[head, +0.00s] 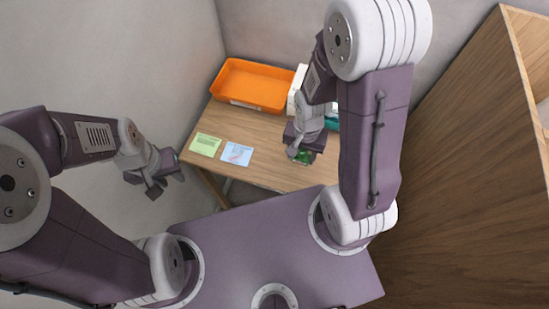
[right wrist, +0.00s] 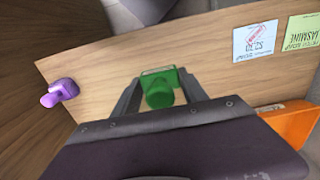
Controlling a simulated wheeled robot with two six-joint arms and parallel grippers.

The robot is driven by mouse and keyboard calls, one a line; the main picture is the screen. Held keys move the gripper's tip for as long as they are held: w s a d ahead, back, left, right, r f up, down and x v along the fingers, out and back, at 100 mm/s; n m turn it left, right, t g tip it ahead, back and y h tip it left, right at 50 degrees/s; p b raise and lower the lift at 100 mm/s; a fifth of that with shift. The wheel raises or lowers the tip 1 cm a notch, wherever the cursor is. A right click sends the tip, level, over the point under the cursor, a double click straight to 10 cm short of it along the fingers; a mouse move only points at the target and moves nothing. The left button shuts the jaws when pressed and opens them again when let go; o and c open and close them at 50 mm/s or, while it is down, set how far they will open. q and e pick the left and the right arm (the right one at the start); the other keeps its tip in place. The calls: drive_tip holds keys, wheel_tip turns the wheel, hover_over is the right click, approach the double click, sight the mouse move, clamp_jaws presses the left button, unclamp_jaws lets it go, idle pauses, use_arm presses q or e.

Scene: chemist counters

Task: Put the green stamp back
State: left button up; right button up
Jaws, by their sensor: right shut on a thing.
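The green stamp (right wrist: 160,88) is between the two fingers of my right gripper (right wrist: 154,96) in the right wrist view. The gripper is shut on it. In the head view, my right gripper (head: 304,152) is over the right front part of the wooden table, with a bit of the green stamp (head: 303,157) showing under it. I cannot tell whether the stamp touches the table. My left gripper (head: 155,182) hangs left of the table, away from everything; its finger gap is unclear.
An orange tray (head: 252,84) stands at the table's back left. A white object (head: 297,88) and a teal item (head: 332,122) are partly hidden by my right arm. A green card (head: 205,145) and a blue card (head: 237,154) lie left. A purple stamp (right wrist: 60,92) lies at one table end.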

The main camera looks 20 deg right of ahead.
drive_tip(key=p, duration=0.1)
hover_over(269, 159)
wheel_tip(269, 159, down, 7)
drive_tip(key=shift+r, duration=0.1)
wheel_tip(269, 159, down, 4)
drive_tip(key=shift+s+p, duration=0.1)
drive_tip(key=shift+p, duration=0.2)
drive_tip(key=shift+f, duration=0.25)
drive_tip(key=o, duration=1)
